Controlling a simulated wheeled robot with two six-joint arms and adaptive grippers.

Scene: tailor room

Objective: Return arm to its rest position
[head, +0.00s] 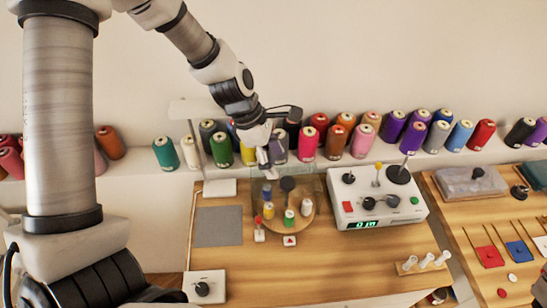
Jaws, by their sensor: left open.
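My left arm (62,120) rises at the left, bends over the top and reaches down to the back of the wooden table (320,260). My left gripper (270,165) is open and points down, just above and behind a round wooden tray (305,222). Small spools stand on this tray, among them a yellow one (268,211) and a green one (289,217). I see nothing held between the fingers, though they show small. I cannot tell whether a fingertip touches anything. My right gripper is not in view.
Several coloured thread cones (308,143) line the wall shelf close behind the gripper. A white control box (375,199) stands right of the tray. A lamp stand (196,145) and grey mat (217,227) are to the left. The table's front middle is clear.

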